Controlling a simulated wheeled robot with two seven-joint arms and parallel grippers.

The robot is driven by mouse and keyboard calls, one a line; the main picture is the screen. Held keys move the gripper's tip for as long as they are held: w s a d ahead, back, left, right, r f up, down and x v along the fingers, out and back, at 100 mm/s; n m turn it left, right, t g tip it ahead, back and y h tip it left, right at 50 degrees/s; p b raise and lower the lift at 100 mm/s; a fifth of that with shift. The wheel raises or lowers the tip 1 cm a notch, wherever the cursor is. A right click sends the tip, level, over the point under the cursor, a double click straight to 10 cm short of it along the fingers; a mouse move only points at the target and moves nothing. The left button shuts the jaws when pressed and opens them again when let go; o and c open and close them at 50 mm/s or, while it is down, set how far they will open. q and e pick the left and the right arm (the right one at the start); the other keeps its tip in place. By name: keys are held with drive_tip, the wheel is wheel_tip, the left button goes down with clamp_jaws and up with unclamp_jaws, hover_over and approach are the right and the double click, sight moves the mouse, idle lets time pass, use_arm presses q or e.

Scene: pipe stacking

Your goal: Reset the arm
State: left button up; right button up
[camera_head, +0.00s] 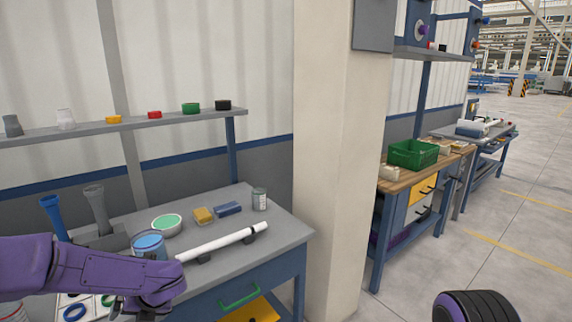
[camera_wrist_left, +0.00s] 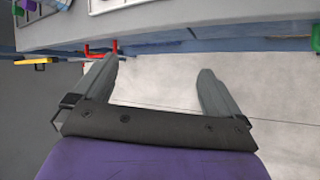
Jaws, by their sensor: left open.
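My left arm comes in from the left in the head view, low over the front of the grey workbench. Its gripper (camera_head: 140,311) is small and partly cut off at the bottom edge there. In the left wrist view the left gripper (camera_wrist_left: 158,70) is open, with nothing between its two grey fingers. The white pipe (camera_head: 222,243) lies slantwise on dark supports on the grey workbench (camera_head: 275,238), to the right of the gripper and apart from it. My right gripper is not in view.
A blue-topped can (camera_head: 149,243) stands close behind my left arm. A green-topped bowl (camera_head: 167,225), a yellow sponge (camera_head: 203,215) and a small can (camera_head: 260,199) stand farther back. A cream pillar (camera_head: 336,150) rises beyond the bench's right end. Open floor lies at the right.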

use_arm(q)
drive_tip(key=s+d+f+m+t, duration=0.15)
drive_tip(key=s+f+m, duration=0.45)
drive_tip(key=m, duration=0.6)
drive_tip(key=s+d+f+m+t, duration=0.1)
drive_tip(key=s+f+m+t, duration=0.3)
drive_tip(key=f+m, duration=0.6)
drive_tip(key=s+d+f+m+g+h, duration=0.1)
drive_tip(key=s+f+m, duration=0.1)
drive_tip(key=s, duration=0.5)
drive_tip(key=s+f+m+g+h, duration=0.1)
drive_tip(key=s+f+m+g, duration=0.1)
drive_tip(key=s+m, duration=0.3)
drive_tip(key=s+d+f+m+g+h, duration=0.1)
drive_tip(key=s+f+m+h, duration=0.1)
drive_tip(key=s, duration=0.7)
drive_tip(key=shift+s+d+f+m, duration=0.35)
drive_tip(key=shift+f+m, duration=0.25)
drive_tip(key=shift+m, duration=0.5)
